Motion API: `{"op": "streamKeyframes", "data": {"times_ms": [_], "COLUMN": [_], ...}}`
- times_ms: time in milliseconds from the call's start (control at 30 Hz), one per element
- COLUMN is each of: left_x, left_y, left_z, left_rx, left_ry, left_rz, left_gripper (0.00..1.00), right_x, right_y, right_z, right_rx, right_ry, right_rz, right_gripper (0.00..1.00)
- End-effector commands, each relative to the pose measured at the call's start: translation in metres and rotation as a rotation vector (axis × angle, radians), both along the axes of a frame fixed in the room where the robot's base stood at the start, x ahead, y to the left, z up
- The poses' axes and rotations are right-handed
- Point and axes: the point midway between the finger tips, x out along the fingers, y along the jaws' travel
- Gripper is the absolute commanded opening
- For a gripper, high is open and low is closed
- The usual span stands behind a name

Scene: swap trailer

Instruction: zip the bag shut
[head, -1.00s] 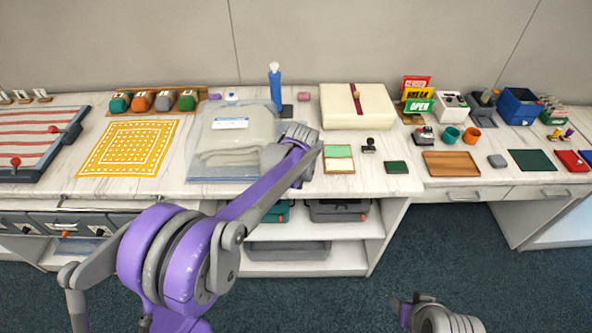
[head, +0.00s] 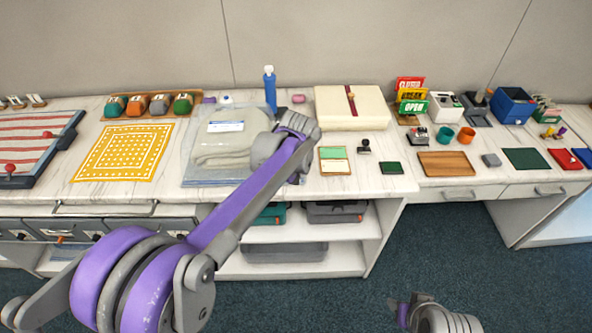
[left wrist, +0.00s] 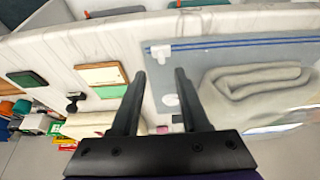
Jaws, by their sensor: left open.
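The clear bag (head: 197,160) lies flat on the counter with a folded grey cloth and a white label inside. Its near right corner is hidden behind my left arm in the head view. The bag also shows in the left wrist view (left wrist: 205,62), with a blue zip strip (left wrist: 240,42) along its counter-front edge. A small white slider (left wrist: 161,52) sits at the end of that strip. My left gripper (left wrist: 158,72) is open, its fingers above the counter by the bag's side edge, close to the slider in the picture.
A green-and-cream pad (head: 335,160), a stamp (head: 364,146) and a dark green pad (head: 391,168) lie right of the bag. A blue bottle (head: 270,90) and a cream box (head: 350,108) stand behind. A yellow patterned mat (head: 123,153) lies left.

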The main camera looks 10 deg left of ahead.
Motion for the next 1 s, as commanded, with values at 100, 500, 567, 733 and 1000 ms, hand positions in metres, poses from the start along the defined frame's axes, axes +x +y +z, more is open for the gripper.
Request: {"op": "streamKeyframes", "data": {"times_ms": [100, 500, 567, 733, 1000], "left_x": [-0.009, -0.017, -0.017, -0.017, -0.035], "left_y": [-0.002, -0.005, -0.005, -0.004, 0.003], "left_z": [0.021, 0.042, 0.042, 0.042, 0.046], "left_rx": [-0.001, -0.001, -0.001, -0.001, -0.001], "left_ry": [0.000, 0.000, 0.000, 0.000, -0.002], "left_rz": [0.000, 0.001, 0.001, 0.001, -0.012], "left_gripper": [0.45, 0.45, 0.45, 0.45, 0.45], "right_x": [0.000, 0.001, 0.001, 0.001, 0.001], "right_y": [0.000, 0.000, 0.000, 0.000, 0.000], "right_z": [0.001, 0.002, 0.002, 0.002, 0.003], "right_rx": [0.000, 0.000, 0.000, 0.000, 0.000], "right_ry": [-0.001, -0.001, -0.001, -0.001, -0.002], "right_rz": [0.000, 0.000, 0.000, 0.000, 0.000], "right_gripper": [0.50, 0.50, 0.50, 0.50, 0.50]}}
